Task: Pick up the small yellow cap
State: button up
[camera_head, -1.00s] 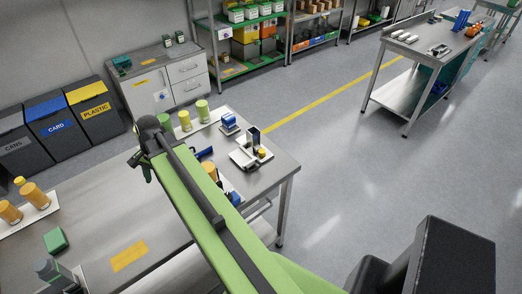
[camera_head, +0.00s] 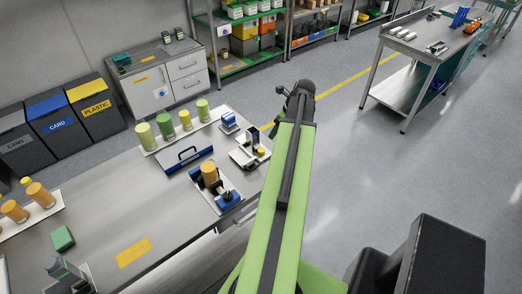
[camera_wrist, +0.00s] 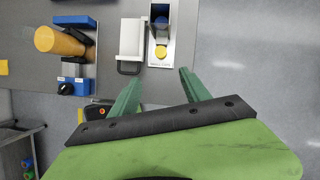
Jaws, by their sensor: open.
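The small yellow cap (camera_wrist: 161,52) lies at the lower end of a white and grey cap holder (camera_wrist: 160,18) in the wrist view. In the head view the cap (camera_head: 262,152) shows near the right end of the steel table (camera_head: 105,205), just left of my arm. My gripper (camera_wrist: 160,76) is open and empty. Its two green fingers point toward the holder, with the cap between their lines and beyond the tips in the picture. They are apart from the cap.
A filling station with an orange jar (camera_head: 209,174) and blue parts stands left of the holder. A white block with a dark handle (camera_wrist: 131,45) is beside the cap. Several green jars (camera_head: 165,125) stand on a tray behind. Open floor lies right of the table.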

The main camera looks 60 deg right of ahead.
jog(key=b, duration=1.2)
send_over(262, 150)
jog(key=s, duration=0.3)
jog(key=f, duration=1.1)
jog(key=shift+a+f, duration=0.2)
jog(key=shift+f, duration=0.15)
jog(key=shift+w+r+p, duration=0.1)
jog(key=shift+p, duration=0.2)
jog(key=b+x, duration=0.5)
jog(key=shift+d, duration=0.2)
grip_shut()
jog(key=shift+r+p, duration=0.1)
jog(key=shift+p, duration=0.2)
